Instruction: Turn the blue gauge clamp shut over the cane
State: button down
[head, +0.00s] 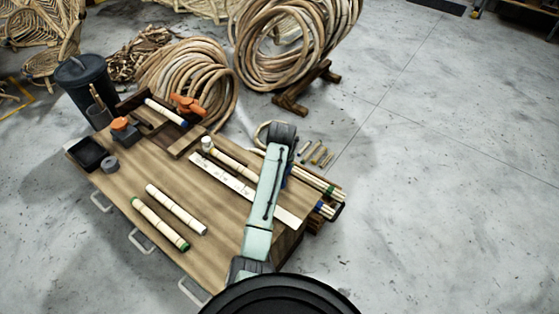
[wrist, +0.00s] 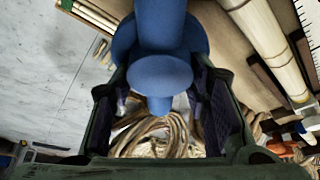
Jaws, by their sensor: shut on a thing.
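In the wrist view, the blue gauge clamp (wrist: 160,72) is a rounded blue knob with a wider collar and a small lower stub. It stands between the two dark fingers of my gripper (wrist: 160,98), which is shut on it. A pale jointed cane (wrist: 262,40) runs beside it at upper right. In the head view, the cane (head: 235,164) lies on the wooden bench (head: 145,180), its right part behind my arm. Only a small blue patch shows beside my arm there, and my gripper is hidden. Whether the clamp lies over the cane cannot be told.
A white marked strip (head: 233,183) lies along the cane. Two loose canes (head: 177,209) (head: 160,222) lie at the front of the bench. A wooden frame with orange clamps (head: 188,104) stands at the back left.

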jog(key=m+p, duration=0.1)
jog(key=m, duration=0.1)
jog(key=m+h+p, duration=0.1)
jog(key=m, duration=0.1)
jog(key=shift+d+r+h, duration=0.1)
jog(key=shift+h, duration=0.2)
jog(key=shift+d+m+g+h+p, duration=0.1)
jog(key=shift+m+g+h+p, duration=0.5)
jog(key=shift+m, duration=1.4)
jog(key=c, duration=0.9)
grip_release()
jog(key=v, duration=1.2)
jog(key=shift+s, duration=0.15)
